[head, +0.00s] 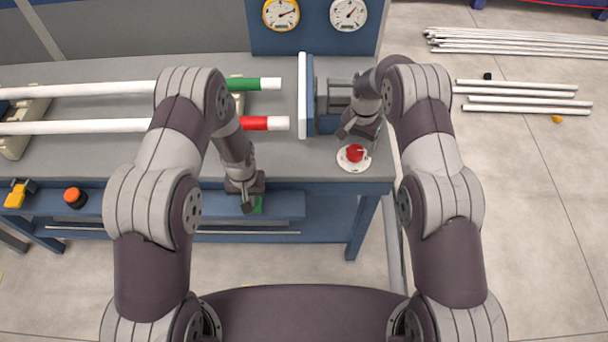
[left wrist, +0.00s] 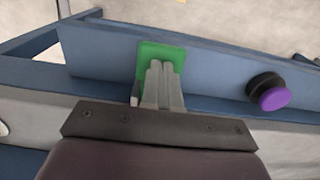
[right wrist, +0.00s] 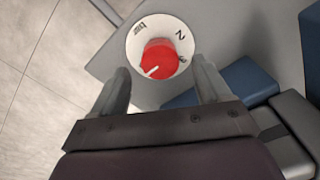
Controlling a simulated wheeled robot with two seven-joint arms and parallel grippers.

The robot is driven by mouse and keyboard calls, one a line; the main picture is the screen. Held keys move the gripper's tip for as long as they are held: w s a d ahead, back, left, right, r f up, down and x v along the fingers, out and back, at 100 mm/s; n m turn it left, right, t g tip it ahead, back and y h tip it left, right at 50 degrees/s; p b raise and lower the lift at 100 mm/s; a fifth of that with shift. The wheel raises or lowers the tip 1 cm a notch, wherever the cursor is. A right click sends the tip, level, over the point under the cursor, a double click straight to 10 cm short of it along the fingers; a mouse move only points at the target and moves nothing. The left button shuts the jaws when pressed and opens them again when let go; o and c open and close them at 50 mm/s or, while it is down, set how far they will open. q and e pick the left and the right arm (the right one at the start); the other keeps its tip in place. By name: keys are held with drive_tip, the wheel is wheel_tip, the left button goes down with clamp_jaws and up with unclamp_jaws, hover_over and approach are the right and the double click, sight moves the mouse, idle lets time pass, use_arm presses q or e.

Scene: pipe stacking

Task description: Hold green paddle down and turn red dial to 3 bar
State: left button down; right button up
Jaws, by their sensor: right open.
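The green paddle (head: 257,204) is on the front of the blue bench rail and shows more fully in the left wrist view (left wrist: 150,52). My left gripper (head: 248,208) is shut, with its fingertips (left wrist: 160,66) together over the paddle's face; whether they press it is unclear. The red dial (head: 355,153) sits on a white round plate at the bench's front right corner. In the right wrist view, the dial (right wrist: 158,58) has a white pointer line towards the lower left and a "2" and "3" on its right. My right gripper (right wrist: 161,88) is open, its fingers apart near the dial.
Two gauges, one yellow-rimmed (head: 281,13) and one white-rimmed (head: 348,13), are on the back panel. White pipes with green (head: 243,84) and red (head: 255,123) bands lie on the bench.

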use_arm(q)
drive_tip(key=shift+f, duration=0.7)
drive_tip(key=shift+s+f, duration=0.1)
drive_tip(key=shift+f, duration=0.05)
